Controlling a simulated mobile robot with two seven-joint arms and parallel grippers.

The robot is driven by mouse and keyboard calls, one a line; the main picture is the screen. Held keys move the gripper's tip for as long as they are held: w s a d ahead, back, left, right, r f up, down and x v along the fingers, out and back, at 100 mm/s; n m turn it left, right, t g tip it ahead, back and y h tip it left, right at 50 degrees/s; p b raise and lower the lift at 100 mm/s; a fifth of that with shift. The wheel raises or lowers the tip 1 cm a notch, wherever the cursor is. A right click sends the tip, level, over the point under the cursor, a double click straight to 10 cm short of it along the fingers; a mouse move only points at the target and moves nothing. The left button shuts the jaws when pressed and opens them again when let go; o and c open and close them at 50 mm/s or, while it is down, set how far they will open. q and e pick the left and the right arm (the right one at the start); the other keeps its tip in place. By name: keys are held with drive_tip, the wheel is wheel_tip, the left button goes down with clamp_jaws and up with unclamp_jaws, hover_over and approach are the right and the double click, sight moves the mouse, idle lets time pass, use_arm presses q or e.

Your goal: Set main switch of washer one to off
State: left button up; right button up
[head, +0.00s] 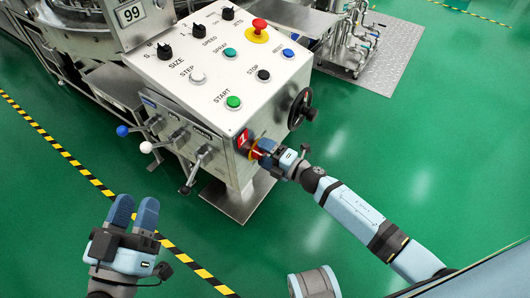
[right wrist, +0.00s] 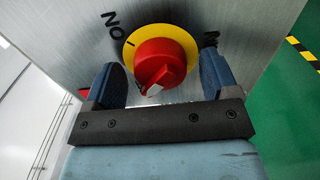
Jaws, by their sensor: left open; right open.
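The main switch is a red knob (right wrist: 165,58) on a yellow disc (right wrist: 188,36), set in a steel panel. In the right wrist view, lettering that looks like ON, tilted, is at its upper left. A second label at its right is mostly hidden. A white mark shows on the knob's lower part. My right gripper (right wrist: 160,88) is open, with one blue finger on each side of the knob; contact is not clear. In the head view, my right gripper (head: 268,150) largely covers the switch (head: 256,153). My left gripper (head: 134,212) is open and empty, away from the washer.
The washer's control box (head: 195,75) has knobs, coloured buttons and a red emergency stop (head: 259,25). A black handwheel (head: 300,108) is just above my right gripper. Levers (head: 196,168) stick out on the box's left.

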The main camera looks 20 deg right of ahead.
drive_tip(key=p+v, duration=0.1)
drive_tip(key=v, duration=0.3)
drive_tip(key=shift+s+d, duration=0.15)
drive_tip(key=shift+s, duration=0.05)
drive_tip(key=p, duration=0.1)
approach(266, 154)
drive_tip(key=v, duration=0.4)
use_arm(q)
drive_tip(key=f, duration=0.1)
drive_tip(key=f+g+y, duration=0.1)
drive_tip(key=a+f+g+y, duration=0.1)
drive_tip(key=f, duration=0.1)
drive_tip(key=shift+w+f, duration=0.1)
drive_tip(key=shift+w, duration=0.15)
use_arm(e)
drive_tip(key=shift+w, duration=0.2)
use_arm(q)
drive_tip(key=shift+a+r, duration=0.1)
drive_tip(key=shift+r, duration=0.2)
